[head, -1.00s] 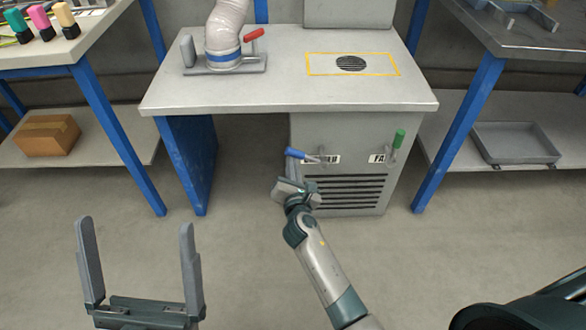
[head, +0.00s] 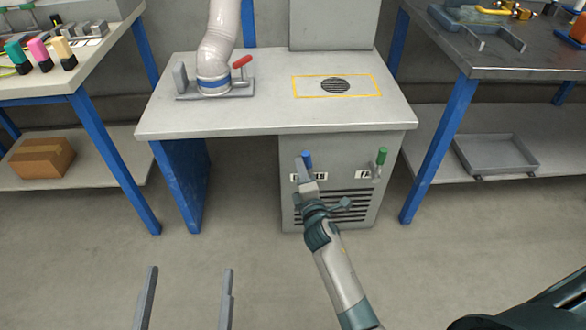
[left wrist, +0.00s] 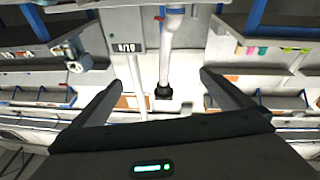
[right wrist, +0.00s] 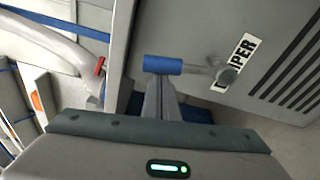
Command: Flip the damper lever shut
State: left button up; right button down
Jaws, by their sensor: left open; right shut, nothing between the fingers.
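The damper lever has a blue handle (head: 307,160) on the cabinet front, above a partly covered label. It stands about upright. In the right wrist view the blue handle (right wrist: 162,65) sits on a grey arm running to a round pivot beside the DAMPER label (right wrist: 233,62). My right gripper (head: 307,182) is shut and empty, just below the blue handle in the head view. In the right wrist view its fingertips (right wrist: 160,82) are right at the handle; whether they touch I cannot tell. My left gripper (head: 190,270) is open and empty, low in front, far from the cabinet.
A green-handled lever (head: 382,157) stands to the right on the same cabinet (head: 345,148). The bench top (head: 250,118) overhangs above, with a duct (head: 218,40) and red handle (head: 242,61). Side tables stand left and right. The floor in front is clear.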

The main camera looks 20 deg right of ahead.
pick_arm(q)
jog(key=shift+w+a+f+g+y+p, duration=0.15)
jog(key=shift+w+f+g+y+p, duration=0.1)
jog(key=shift+f+g, duration=0.5)
jog(key=shift+w+a+f+g+y+p, duration=0.15)
jog(key=shift+w+f+g+y, duration=0.15)
jog(key=shift+f, duration=0.75)
pick_arm(e)
jog(key=shift+s+d+r+m, duration=0.15)
jog(key=shift+d+m, duration=0.1)
jog(key=shift+d, duration=0.25)
jog(key=shift+s+d+r+m, duration=0.15)
jog(key=shift+d+m, duration=0.1)
jog(key=shift+d, duration=0.25)
pick_arm(q)
jog(key=shift+a+r, duration=0.1)
pick_arm(e)
jog(key=shift+w, duration=0.1)
